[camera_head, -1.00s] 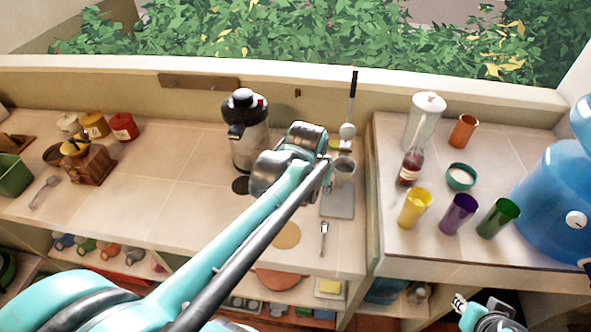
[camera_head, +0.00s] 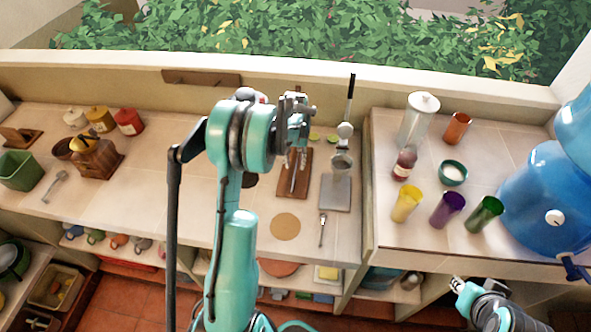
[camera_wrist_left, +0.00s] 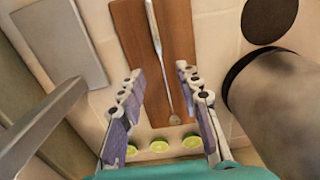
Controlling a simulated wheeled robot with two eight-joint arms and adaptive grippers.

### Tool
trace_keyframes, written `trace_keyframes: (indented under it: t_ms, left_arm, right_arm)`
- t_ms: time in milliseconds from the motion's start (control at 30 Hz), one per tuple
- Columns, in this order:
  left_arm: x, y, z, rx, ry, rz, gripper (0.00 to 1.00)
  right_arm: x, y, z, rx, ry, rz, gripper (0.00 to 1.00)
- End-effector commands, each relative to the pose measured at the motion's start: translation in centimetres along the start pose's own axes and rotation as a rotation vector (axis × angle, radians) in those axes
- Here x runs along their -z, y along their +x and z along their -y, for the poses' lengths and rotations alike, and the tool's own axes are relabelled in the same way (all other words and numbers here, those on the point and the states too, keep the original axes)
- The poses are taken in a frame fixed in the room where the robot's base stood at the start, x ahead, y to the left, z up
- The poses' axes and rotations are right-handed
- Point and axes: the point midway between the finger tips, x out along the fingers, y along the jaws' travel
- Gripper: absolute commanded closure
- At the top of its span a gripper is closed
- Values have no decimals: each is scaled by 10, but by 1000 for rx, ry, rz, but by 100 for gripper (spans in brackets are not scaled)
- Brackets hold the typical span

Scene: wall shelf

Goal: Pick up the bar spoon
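The bar spoon (camera_head: 294,172), long, thin and metallic, lies on a brown wooden board (camera_head: 305,187) on the counter. In the left wrist view the spoon (camera_wrist_left: 156,38) runs down the board (camera_wrist_left: 180,25), its small bowl end showing between my fingers. My left gripper (camera_head: 299,112) is raised over the far end of the board. In the left wrist view my left gripper (camera_wrist_left: 160,100) has its fingers wide apart with nothing held. My right gripper (camera_head: 457,284) is low at the right, in front of the counter, far from the spoon; its finger opening is unclear.
Lime halves (camera_wrist_left: 159,146) lie beyond the board. A dispenser (camera_wrist_left: 285,95) stands close to the right finger in the wrist view. A cork disc (camera_head: 285,227) lies nearer.

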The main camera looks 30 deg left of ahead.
Motion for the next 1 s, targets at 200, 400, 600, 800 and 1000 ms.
trace_keyframes:
  t_ms: [200, 400, 600, 800, 1000]
  left_arm:
    - [-9, 33, 2, 0, 0, -1, 66]
    - [-9, 50, 2, 0, 0, -1, 66]
    - [-9, 50, 2, 0, 1, -1, 66]
    - [-9, 49, 2, 0, 1, -1, 100]
    - [-9, 49, 2, 0, 1, -1, 100]
  right_arm:
    - [-4, 6, 0, 0, 0, 0, 73]
    - [-5, 7, 0, 0, 0, 0, 73]
    - [-5, 7, 0, 0, 0, 0, 73]
    - [-5, 7, 0, 0, 0, 0, 73]
    - [-5, 7, 0, 0, 0, 0, 73]
